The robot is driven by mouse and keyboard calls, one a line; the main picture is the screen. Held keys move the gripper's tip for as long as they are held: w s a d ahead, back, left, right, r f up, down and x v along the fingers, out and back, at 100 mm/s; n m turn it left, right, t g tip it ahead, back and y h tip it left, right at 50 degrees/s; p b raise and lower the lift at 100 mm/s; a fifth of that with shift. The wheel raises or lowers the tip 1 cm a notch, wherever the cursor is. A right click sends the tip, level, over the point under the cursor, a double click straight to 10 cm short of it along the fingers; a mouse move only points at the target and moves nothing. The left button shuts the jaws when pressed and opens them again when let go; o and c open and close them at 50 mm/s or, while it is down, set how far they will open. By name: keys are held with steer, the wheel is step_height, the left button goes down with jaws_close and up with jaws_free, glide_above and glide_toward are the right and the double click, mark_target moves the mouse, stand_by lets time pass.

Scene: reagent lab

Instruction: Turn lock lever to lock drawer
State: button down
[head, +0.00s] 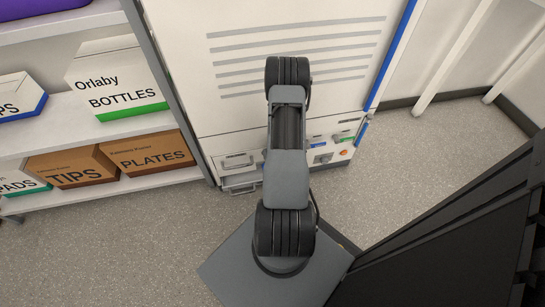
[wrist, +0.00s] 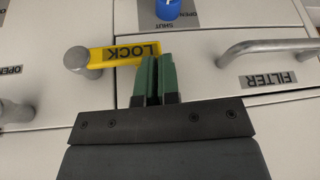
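The yellow lock lever (wrist: 122,54) marked LOCK shows in the wrist view, lying nearly level with its free end to the right of a round grey pivot knob (wrist: 76,58). My gripper (wrist: 158,58) has its green fingers close together, with only a thin dark gap between them. The fingertips overlap the lever's free end in the picture; I cannot tell whether they touch it. A drawer front with a FILTER label (wrist: 281,78) and a grey bar handle (wrist: 265,45) is to the right. In the head view my arm hides the lever and my gripper.
A blue knob (wrist: 168,9) by a SHUT label is just beyond the fingertips. Another grey knob (wrist: 16,111) is at the left. In the head view, a shelf with boxes (head: 150,152) stands left of the white cabinet (head: 230,115); floor (head: 420,150) is clear to the right.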

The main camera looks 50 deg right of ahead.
steer(key=shift+a+f, duration=0.15)
steer(key=shift+f, duration=0.15)
steer(key=w+a+r+p, duration=0.1)
steer(key=a+r+p, duration=0.5)
steer(key=a+r, duration=0.2)
steer(key=shift+w+a+r, duration=0.25)
steer(key=shift+r, duration=0.35)
steer(key=w+a+r+n+p, duration=0.15)
steer(key=r+p, duration=0.35)
steer(key=r, duration=0.6)
steer(key=w+a+r+p, duration=0.1)
steer(key=a+r+p, duration=0.3)
steer(key=r, duration=0.7)
steer(key=w+a+r+n+p, duration=0.15)
steer(key=r+p, duration=0.45)
steer(key=r, duration=0.6)
steer(key=s+a+r+p, duration=0.3)
steer(key=a+r+p, duration=0.1)
steer(key=r, duration=0.6)
steer(key=s+a+r+n+y+p, duration=0.1)
steer(key=s+a+r+p, duration=0.3)
steer(key=r, duration=0.6)
steer(key=s+a+r+g+p, duration=0.1)
steer(key=s+a+r+p, duration=0.2)
steer(key=r, duration=0.7)
steer(key=a+p, duration=0.1)
steer(key=p, duration=0.1)
steer(key=shift+s+a+n+p, duration=0.3)
steer(key=shift+a+n, duration=0.05)
steer(key=shift+n, duration=0.05)
